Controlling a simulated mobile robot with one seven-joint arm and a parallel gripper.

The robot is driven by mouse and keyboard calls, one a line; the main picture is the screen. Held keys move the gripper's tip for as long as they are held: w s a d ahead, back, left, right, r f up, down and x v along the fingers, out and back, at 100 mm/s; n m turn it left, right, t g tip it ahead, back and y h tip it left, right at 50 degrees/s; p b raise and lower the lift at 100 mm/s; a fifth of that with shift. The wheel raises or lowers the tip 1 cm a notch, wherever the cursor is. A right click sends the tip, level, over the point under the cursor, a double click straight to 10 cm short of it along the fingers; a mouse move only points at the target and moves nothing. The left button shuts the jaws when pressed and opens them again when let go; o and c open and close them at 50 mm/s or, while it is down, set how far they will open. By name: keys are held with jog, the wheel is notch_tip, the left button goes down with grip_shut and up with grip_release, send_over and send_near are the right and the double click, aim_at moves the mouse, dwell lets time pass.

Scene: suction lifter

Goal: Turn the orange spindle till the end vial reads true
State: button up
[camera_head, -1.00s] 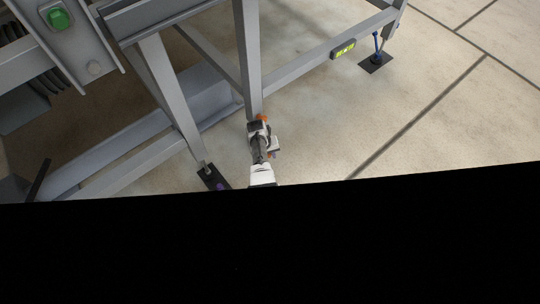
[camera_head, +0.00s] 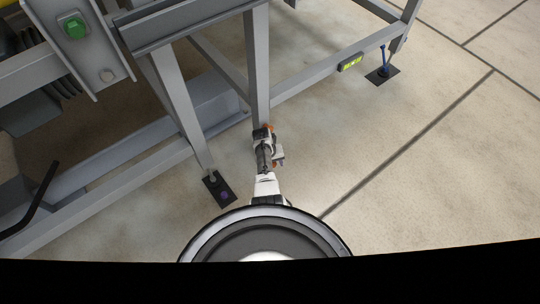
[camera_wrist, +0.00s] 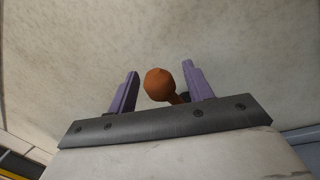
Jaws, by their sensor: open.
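The orange spindle shows in the wrist view as a rounded orange knob (camera_wrist: 159,84) on a short orange stem. It lies between the two purple fingers of my gripper (camera_wrist: 160,88), with visible gaps on both sides. My gripper is open. In the head view my gripper (camera_head: 265,134) is low at the foot of the middle frame leg, and only bits of orange (camera_head: 269,127) show there. The end vial (camera_head: 351,62) is a small yellow-green display on the lower rail; its reading is too small to make out.
A blue spindle (camera_head: 382,59) stands on a black pad at the far right foot. Another black pad (camera_head: 214,184) with a purple spot lies left of my arm. Grey frame legs and rails (camera_head: 180,100) stand close by on the left. Open floor (camera_head: 420,160) lies to the right.

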notch_tip(320, 180, up, 12)
jog(key=a+p, duration=0.2)
jog(key=p, duration=0.3)
jog(key=shift+s+a+r, duration=0.15)
jog(key=shift+s+r, duration=0.05)
